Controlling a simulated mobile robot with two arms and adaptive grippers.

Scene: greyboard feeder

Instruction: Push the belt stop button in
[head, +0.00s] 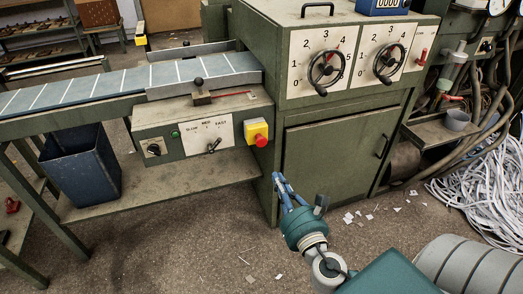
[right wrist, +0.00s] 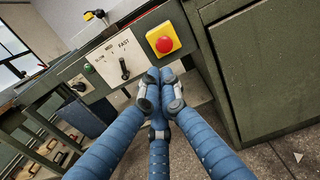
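The belt stop button is a red mushroom knob (head: 261,141) on a yellow box at the right end of the green control panel (head: 183,138) under the belt. In the right wrist view the red knob (right wrist: 164,44) shows unobstructed, just above the fingertips. My right gripper (head: 279,180) is below and slightly right of the button in the head view, apart from it. In the right wrist view its blue fingers (right wrist: 160,82) meet at their tips, with nothing seen between them. My left gripper is not in view.
The feeder cabinet (head: 335,155) with two handwheels stands just right of the button. A lever (head: 213,146) and a black knob (head: 153,149) sit on the panel left of it. Paper strips (head: 485,190) lie at right.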

